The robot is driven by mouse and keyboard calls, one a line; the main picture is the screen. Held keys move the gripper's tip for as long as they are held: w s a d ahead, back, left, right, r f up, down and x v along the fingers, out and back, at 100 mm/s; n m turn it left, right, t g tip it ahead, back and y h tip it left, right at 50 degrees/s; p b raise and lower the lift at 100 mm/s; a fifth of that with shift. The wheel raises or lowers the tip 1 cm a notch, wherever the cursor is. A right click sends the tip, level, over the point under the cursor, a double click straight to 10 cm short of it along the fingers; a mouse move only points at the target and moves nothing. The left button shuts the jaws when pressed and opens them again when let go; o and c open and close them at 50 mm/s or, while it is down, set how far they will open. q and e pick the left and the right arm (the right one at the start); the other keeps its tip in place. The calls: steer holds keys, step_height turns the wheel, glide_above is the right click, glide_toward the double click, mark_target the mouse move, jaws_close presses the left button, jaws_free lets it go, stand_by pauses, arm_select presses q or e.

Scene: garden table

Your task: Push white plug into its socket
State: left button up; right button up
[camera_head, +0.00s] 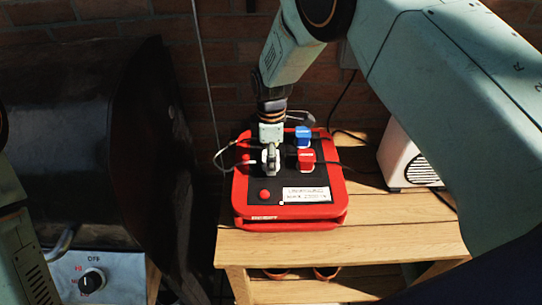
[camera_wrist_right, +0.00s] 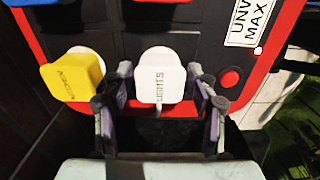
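The white plug (camera_wrist_right: 161,84), marked LIGHTS, sits over a round pale socket on the black face of a red-rimmed power box (camera_head: 325,211). How deep it sits, I cannot tell. My right gripper (camera_wrist_right: 160,78) has one finger on each side of the plug, with a small gap visible on both sides. My left gripper is out of view; only part of my left arm shows at the left edge.
A yellow plug (camera_wrist_right: 72,77) stands close left of the white one in the wrist view. A blue plug (camera_head: 302,136) and a red plug (camera_head: 305,160) stand right of my gripper. A red button (camera_head: 264,195) is nearby. The wooden table (camera_head: 370,245) is clear in front.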

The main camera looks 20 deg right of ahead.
steer(key=shift+o, duration=0.7)
step_height(320, 180, up, 12)
stand_by(0.6)
